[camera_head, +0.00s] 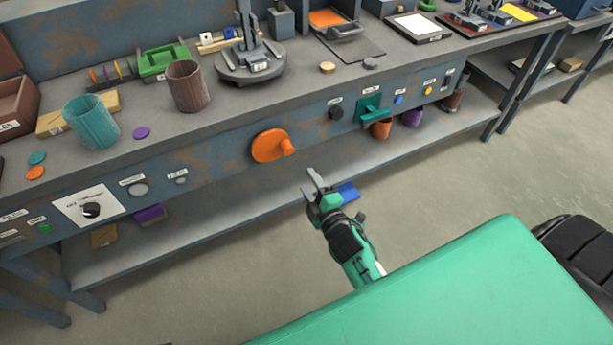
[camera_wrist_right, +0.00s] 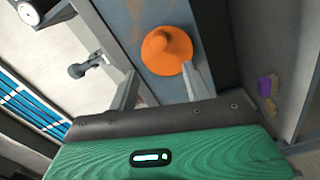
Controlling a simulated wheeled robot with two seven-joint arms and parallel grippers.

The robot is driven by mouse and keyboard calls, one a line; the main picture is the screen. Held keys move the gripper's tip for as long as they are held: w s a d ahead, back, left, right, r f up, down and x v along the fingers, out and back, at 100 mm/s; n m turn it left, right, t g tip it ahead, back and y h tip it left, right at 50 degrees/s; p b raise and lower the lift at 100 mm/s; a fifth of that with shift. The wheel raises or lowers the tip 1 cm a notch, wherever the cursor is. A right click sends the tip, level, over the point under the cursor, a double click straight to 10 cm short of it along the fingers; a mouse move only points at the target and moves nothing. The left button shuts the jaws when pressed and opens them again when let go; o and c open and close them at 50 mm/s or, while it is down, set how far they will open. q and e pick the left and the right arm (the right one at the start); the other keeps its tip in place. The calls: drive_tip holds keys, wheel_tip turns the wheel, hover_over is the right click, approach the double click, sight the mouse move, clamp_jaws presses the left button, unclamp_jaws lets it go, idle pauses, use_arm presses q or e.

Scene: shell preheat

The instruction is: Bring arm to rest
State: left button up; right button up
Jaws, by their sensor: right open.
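My right gripper (camera_head: 317,184) is open and empty, in front of the workbench below the orange crank knob. It also shows in the right wrist view (camera_wrist_right: 158,88), with its two fingers apart. The orange crank knob (camera_head: 268,146) sits on the bench's front panel, and in the wrist view (camera_wrist_right: 165,48) it appears beyond the fingertips. I cannot tell any contact, but the head view shows a gap between the fingers and the knob. My left gripper is not in view.
The bench top (camera_head: 300,85) carries a teal cup (camera_head: 91,123), a brown cup (camera_head: 188,87) and a round grey fixture (camera_head: 250,64). The lower shelf (camera_head: 215,215) holds a blue block (camera_head: 348,193) near my right gripper. Open floor (camera_head: 530,170) lies to the right.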

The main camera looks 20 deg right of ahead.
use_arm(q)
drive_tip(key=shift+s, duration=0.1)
